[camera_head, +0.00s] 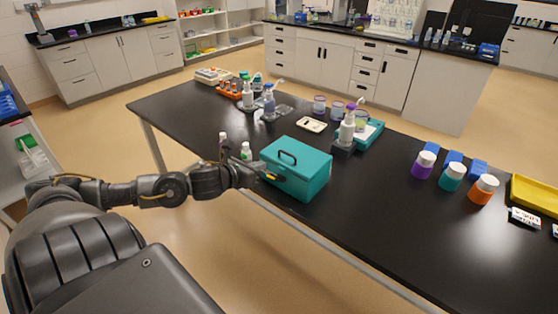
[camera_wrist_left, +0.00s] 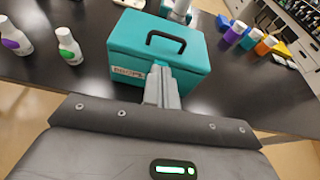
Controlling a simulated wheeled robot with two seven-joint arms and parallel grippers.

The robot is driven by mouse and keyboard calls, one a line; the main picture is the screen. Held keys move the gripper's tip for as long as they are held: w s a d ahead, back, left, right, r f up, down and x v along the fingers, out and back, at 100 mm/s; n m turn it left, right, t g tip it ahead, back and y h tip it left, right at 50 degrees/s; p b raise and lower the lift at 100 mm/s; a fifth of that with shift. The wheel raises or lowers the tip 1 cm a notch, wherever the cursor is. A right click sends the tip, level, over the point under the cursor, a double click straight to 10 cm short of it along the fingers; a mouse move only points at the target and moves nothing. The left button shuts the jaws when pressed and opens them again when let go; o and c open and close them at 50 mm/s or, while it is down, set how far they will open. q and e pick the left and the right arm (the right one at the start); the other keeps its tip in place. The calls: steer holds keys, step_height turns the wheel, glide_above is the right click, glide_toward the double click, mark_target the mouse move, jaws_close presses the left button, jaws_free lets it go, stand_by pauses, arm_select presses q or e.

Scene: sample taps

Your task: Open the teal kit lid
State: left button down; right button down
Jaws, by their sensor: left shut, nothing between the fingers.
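The teal kit (camera_head: 301,176) is a box with a dark handle on its lid, standing near the front edge of the black table. Its lid (camera_head: 294,156) is down. In the left wrist view the kit (camera_wrist_left: 150,56) shows its labelled front face and the lid handle (camera_wrist_left: 166,42). My left gripper (camera_head: 272,177) is shut and empty at the kit's front face. In the wrist view its fingertips (camera_wrist_left: 160,70) overlap the upper front of the box, near the lid's edge; whether they touch it I cannot tell. My right gripper is not in view.
Two small white bottles (camera_head: 245,151) stand left of the kit. A spray bottle (camera_head: 347,130) stands behind it. Purple, teal and orange bottles (camera_head: 451,176) and a yellow tray (camera_head: 535,194) are to the right.

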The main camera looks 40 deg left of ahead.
mark_target(279, 167)
arm_select(q)
steer(key=shift+d+m, duration=0.15)
steer(key=shift+m, duration=0.25)
steer(key=shift+w, duration=0.2)
steer(key=p+x, duration=0.3)
steer(key=x, duration=0.5)
steer(key=shift+w, duration=0.4)
steer(key=shift+w+f, duration=0.3)
steer(key=shift+w, duration=0.1)
